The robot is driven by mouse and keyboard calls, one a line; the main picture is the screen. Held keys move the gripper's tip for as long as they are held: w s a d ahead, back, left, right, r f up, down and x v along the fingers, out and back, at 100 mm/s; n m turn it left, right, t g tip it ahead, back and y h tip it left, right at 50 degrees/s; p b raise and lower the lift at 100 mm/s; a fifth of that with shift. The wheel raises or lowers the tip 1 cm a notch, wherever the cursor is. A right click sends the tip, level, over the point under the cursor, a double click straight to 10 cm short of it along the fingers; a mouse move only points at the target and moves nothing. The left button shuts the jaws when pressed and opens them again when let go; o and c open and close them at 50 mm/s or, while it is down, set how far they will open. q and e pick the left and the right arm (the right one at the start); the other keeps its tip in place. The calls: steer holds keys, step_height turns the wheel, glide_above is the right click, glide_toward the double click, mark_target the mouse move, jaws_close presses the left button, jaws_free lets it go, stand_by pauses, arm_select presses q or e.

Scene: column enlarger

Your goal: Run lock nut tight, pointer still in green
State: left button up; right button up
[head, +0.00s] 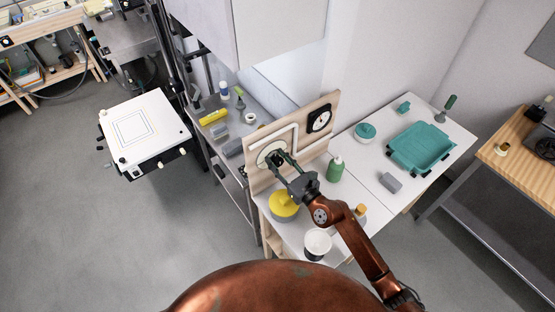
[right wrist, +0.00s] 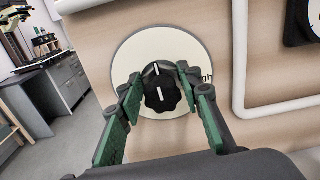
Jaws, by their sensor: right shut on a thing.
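A wooden panel (head: 291,121) stands upright on the white bench and carries a round cream dial plate (right wrist: 130,62). A black lobed knob (right wrist: 162,93) with a white line sits at its middle, with a black part bearing a white mark (right wrist: 156,69) just above it; I cannot tell which is the lock nut. My right gripper (right wrist: 163,84) is shut on the black knob, its green-padded fingers either side. It also shows in the head view (head: 279,160), covering most of the knob. No green zone shows on the plate; lettering at its right is partly hidden. My left gripper is not in view.
A black-framed gauge (head: 320,119) and a white pipe (head: 292,129) are on the same panel. A green bottle (head: 335,169), a yellow-lidded pot (head: 284,205) and a white cup (head: 318,243) stand close to my right arm. A teal tray (head: 421,148) lies farther right.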

steer(key=shift+m, duration=0.3)
steer(key=m+p, duration=0.1)
steer(key=m, duration=0.2)
steer(key=shift+d, duration=0.1)
steer(key=shift+w+d+m+p, duration=0.15)
steer(key=shift+m+p, duration=0.6)
steer(key=shift+m, duration=0.95)
steer(key=shift+f, duration=0.1)
steer(key=o, duration=1.2)
steer(key=shift+c, duration=0.2)
steer(key=shift+d, duration=0.1)
steer(key=v, duration=1.2)
